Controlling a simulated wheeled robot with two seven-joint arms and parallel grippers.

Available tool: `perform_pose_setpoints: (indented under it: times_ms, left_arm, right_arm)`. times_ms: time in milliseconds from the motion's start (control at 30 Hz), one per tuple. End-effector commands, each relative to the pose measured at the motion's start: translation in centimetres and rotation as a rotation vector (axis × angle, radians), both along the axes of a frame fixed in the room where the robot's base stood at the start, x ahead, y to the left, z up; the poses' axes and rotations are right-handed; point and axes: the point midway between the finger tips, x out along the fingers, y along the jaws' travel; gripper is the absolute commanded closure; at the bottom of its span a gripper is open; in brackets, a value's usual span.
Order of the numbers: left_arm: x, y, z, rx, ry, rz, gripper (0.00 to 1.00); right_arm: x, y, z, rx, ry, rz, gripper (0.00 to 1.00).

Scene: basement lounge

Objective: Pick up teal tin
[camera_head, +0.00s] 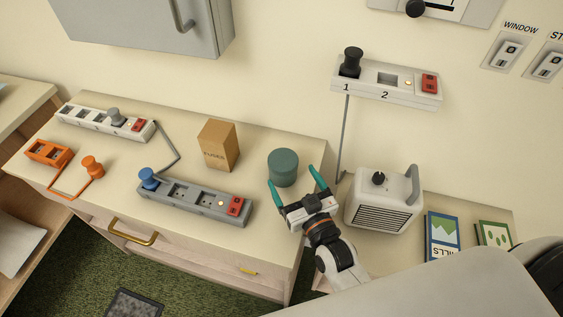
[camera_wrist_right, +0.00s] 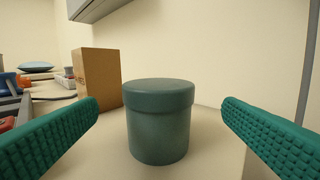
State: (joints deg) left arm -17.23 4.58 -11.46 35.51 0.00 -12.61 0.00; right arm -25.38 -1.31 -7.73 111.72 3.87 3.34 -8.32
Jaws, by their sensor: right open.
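The teal tin (camera_head: 283,168) is a short round can with a lid, standing upright near the right end of the light wooden cabinet top. In the right wrist view the tin (camera_wrist_right: 160,120) stands centred between my fingers, with clear space on both sides. My right gripper (camera_head: 294,177) is open, its teal fingers pointing at the tin from the near side. In the wrist view the right gripper (camera_wrist_right: 160,125) has its two textured pads wide apart, neither touching the tin. My left gripper does not show in either view.
A brown cardboard box (camera_head: 218,146) stands left of the tin. A grey power strip (camera_head: 195,200) with a blue plug lies in front. A white heater (camera_head: 384,200) stands to the right, below a wall socket strip (camera_head: 387,82). A grey wall cabinet (camera_head: 150,22) hangs above.

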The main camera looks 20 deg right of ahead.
Motion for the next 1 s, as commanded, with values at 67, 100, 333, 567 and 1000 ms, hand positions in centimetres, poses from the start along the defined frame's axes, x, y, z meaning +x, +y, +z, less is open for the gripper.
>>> perform_pose_setpoints:
  times_ms: [67, 100, 333, 567, 1000]
  left_arm:
    - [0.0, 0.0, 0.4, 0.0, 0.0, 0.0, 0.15]
    - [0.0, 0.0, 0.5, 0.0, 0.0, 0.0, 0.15]
    - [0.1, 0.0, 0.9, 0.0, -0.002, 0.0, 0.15]
    - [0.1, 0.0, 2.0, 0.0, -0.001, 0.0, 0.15]
    - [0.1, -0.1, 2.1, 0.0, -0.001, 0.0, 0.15]
  right_arm:
    - [1.4, 0.1, 0.3, 0.0, -0.002, 0.0, 0.1]
    - [1.9, 0.2, 0.2, 0.0, -0.002, 0.0, 0.1]
    - [3.5, 0.4, 0.3, 0.0, -0.001, 0.0, 0.1]
    - [6.9, 0.9, 0.6, 0.0, -0.002, 0.0, 0.1]
    - [8.1, 1.0, 0.3, 0.0, 0.0, 0.0, 0.2]
